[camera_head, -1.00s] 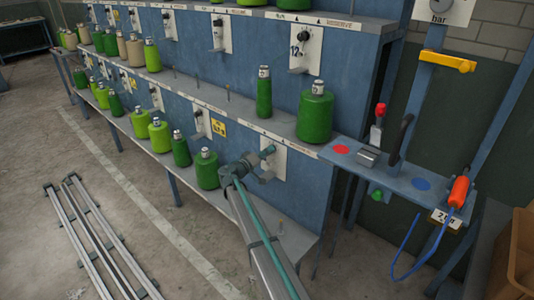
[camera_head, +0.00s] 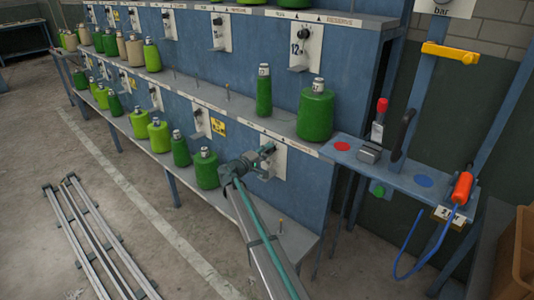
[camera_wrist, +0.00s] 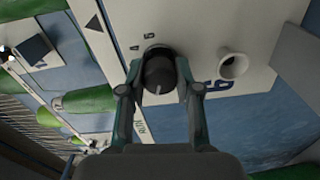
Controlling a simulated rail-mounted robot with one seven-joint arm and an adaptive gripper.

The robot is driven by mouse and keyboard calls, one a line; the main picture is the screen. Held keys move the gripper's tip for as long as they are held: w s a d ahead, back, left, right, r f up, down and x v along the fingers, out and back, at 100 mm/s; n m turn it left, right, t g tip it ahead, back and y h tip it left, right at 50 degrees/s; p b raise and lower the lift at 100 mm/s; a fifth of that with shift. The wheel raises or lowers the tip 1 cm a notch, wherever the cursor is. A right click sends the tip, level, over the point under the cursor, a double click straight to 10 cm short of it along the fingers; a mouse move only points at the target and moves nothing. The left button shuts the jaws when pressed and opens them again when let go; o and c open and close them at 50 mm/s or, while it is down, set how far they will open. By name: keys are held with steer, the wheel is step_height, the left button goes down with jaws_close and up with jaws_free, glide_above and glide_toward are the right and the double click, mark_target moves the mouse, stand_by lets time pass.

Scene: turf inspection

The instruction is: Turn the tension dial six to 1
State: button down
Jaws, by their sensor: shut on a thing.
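Tension dial six is a dark round knob (camera_wrist: 159,70) on a white plate (camera_wrist: 207,50) in the wrist view. A short white pointer mark shows on the knob, toward the bottom of the picture. Small scale numbers and a large blue 6 are printed on the plate; part of the scale is hidden. My gripper (camera_wrist: 160,88) has one finger on each side of the knob and is shut on it. In the head view my gripper (camera_head: 268,150) is at the plate (camera_head: 279,160) on the lower panel, and it hides the dial.
Green yarn cones stand on the lower shelf beside my arm, the nearest one (camera_head: 206,169) just left of my gripper. A large green cone (camera_head: 315,114) stands on the ledge above. A blue side shelf (camera_head: 398,177) holds tools at right. Metal rails (camera_head: 95,235) lie on the floor.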

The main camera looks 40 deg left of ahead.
steer(key=shift+n, duration=1.2)
steer(key=c, duration=0.8)
jaws_free()
steer(key=s, duration=1.2)
steer(key=shift+a, duration=0.15)
steer(key=shift+f, duration=0.1)
